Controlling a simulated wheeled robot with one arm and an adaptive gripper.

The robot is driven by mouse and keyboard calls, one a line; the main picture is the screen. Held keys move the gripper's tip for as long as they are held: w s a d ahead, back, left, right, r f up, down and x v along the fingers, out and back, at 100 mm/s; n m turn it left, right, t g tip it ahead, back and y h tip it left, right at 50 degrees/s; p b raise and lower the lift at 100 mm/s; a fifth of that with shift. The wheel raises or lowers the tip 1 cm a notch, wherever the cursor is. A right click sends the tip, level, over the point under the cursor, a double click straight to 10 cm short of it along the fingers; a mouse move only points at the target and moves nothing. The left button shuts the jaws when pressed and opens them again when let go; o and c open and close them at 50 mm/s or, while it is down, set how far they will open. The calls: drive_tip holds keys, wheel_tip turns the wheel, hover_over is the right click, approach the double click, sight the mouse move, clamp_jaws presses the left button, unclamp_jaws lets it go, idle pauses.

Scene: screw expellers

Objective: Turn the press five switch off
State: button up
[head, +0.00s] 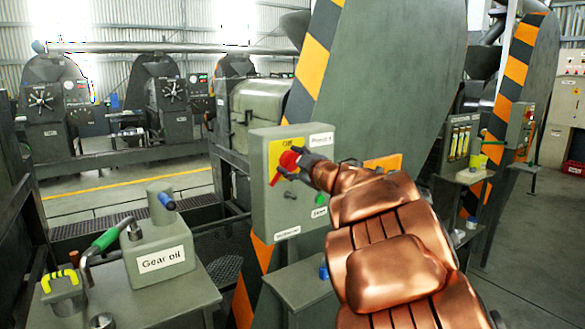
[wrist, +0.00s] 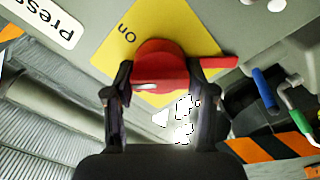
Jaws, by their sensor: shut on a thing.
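The red rotary switch (head: 288,160) is on a yellow plate (head: 274,157) on the front of a grey-green control box (head: 262,203). A white label reading "Press" and a blurred character is beside it. My gripper (head: 300,165) is at the switch. In the wrist view, my gripper (wrist: 163,85) has one finger on each side of the red switch (wrist: 165,62) and is shut on it. The switch's red handle points right there, and "on" shows on the yellow plate (wrist: 115,45). Any "off" mark is hidden.
Small buttons and labels sit lower on the box. The large press body (head: 390,75) rises behind the box. Open floor (head: 540,260) shows at the right.

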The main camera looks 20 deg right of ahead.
drive_tip(key=n+b, duration=0.1)
drive_tip(key=n, duration=0.1)
drive_tip(key=n+b, duration=0.1)
drive_tip(key=shift+f+n, duration=0.2)
drive_tip(key=shift+n, duration=0.2)
drive_tip(key=shift+a+n+b, duration=0.1)
drive_tip(key=shift+n+b, duration=1.3)
drive_tip(key=shift+n, duration=0.8)
drive_tip(key=o, duration=1.1)
drive_tip(key=shift+o, duration=0.2)
drive_tip(key=shift+s, duration=0.1)
drive_tip(key=v, duration=1.2)
drive_tip(key=shift+r, duration=0.15)
